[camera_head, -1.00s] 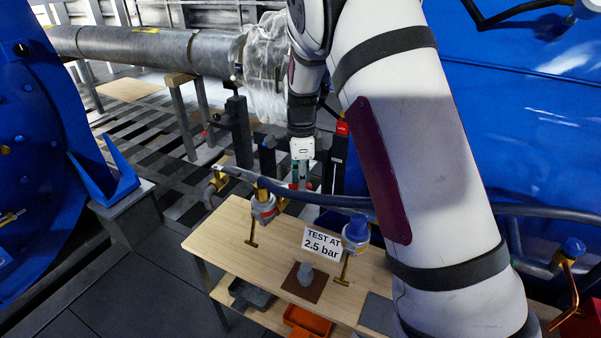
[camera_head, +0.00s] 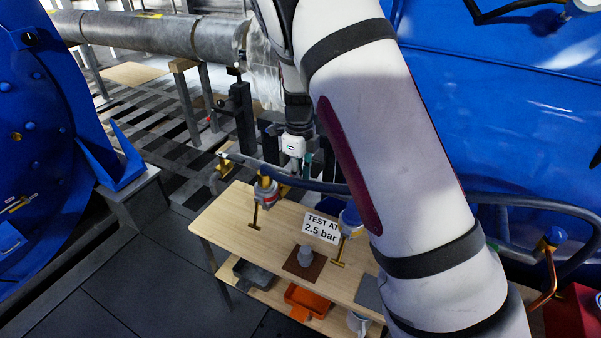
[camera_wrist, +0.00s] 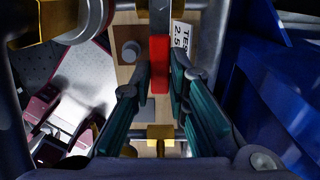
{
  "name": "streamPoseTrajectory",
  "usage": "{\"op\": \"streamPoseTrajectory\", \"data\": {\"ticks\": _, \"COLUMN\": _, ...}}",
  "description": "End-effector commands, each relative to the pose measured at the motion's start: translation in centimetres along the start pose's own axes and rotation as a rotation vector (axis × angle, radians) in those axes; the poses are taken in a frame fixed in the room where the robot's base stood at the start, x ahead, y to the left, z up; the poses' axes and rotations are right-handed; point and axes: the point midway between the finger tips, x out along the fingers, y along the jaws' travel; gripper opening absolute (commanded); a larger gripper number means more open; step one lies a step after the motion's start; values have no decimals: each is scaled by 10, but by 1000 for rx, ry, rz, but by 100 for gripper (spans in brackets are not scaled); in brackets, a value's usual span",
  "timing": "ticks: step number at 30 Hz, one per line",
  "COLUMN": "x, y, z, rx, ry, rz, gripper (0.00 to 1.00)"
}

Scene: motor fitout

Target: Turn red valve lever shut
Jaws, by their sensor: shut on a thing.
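The red valve lever (camera_wrist: 160,62) runs upright in the wrist view, between the two teal fingers of my gripper (camera_wrist: 159,76). The gripper is shut on the lever. A brass fitting (camera_wrist: 160,131) shows below it, between the fingers. In the head view my gripper (camera_head: 303,163) is behind the blue hose, above the far side of the wooden bench (camera_head: 225,214). The lever cannot be made out there, and the fingertips are largely hidden.
A gauge fitting (camera_head: 266,190) and a blue-capped fitting (camera_head: 349,218) stand along the hose (camera_head: 320,187). The "TEST AT 2.5 bar" sign (camera_head: 321,229) stands between them. An orange tray (camera_head: 307,300) is on the lower shelf. A large blue casing (camera_head: 500,90) fills the right.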

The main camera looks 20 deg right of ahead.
Motion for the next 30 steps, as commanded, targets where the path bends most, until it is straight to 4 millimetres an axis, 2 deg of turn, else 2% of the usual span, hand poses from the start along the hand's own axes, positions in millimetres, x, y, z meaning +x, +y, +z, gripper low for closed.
{"op": "streamPoseTrajectory", "data": {"ticks": 11, "x": 0, "y": 1, "z": 0, "rx": 10, "ry": -1, "rz": 2, "gripper": 0}}
{"op": "streamPoseTrajectory", "data": {"ticks": 12, "x": 0, "y": 1, "z": 0, "rx": 10, "ry": -1, "rz": 2, "gripper": 18}}
{"op": "streamPoseTrajectory", "data": {"ticks": 15, "x": 0, "y": 1, "z": 0, "rx": 9, "ry": -1, "rz": 2, "gripper": 36}}
{"op": "streamPoseTrajectory", "data": {"ticks": 25, "x": -2, "y": 0, "z": 0, "rx": 7, "ry": -1, "rz": 1, "gripper": 36}}
{"op": "streamPoseTrajectory", "data": {"ticks": 30, "x": -21, "y": 0, "z": 1, "rx": 6, "ry": -4, "rz": -2, "gripper": 36}}
